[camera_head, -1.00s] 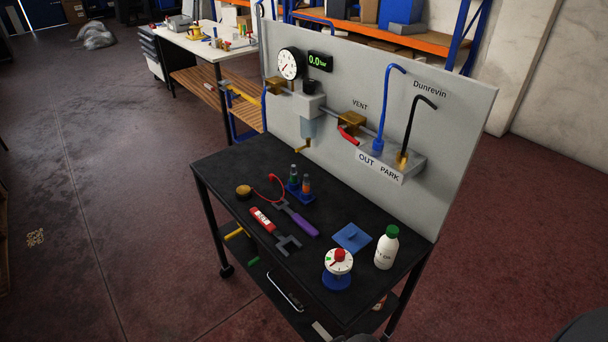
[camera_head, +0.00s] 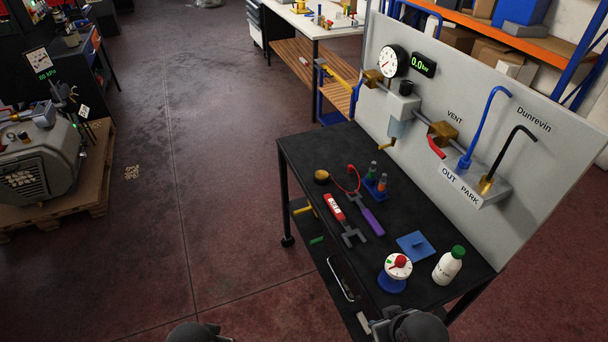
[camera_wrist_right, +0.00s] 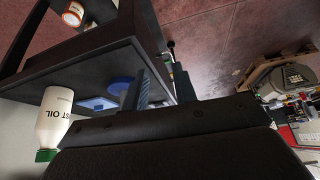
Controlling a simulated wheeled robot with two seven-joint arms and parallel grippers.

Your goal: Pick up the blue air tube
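The blue air tube (camera_head: 482,125) stands upright in the block marked OUT (camera_head: 464,184) on the grey panel, its upper end bent over to the right. A similar black tube (camera_head: 506,155) stands beside it in the PARK place. My right gripper shows in the right wrist view (camera_wrist_right: 164,88), low beside the black table. Its two dark fingers are apart with nothing between them. It is well away from the blue tube, which is not in the wrist view. My left gripper is not in view; only a dark arm part shows at the bottom of the head view.
The black table (camera_head: 335,150) holds a white bottle with green cap (camera_head: 448,266), a white dial on a blue base (camera_head: 397,268), a blue plate (camera_head: 415,245) and tools. A red-handled valve (camera_head: 436,147) sits left of the tubes. A machine on a pallet (camera_head: 40,160) stands left.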

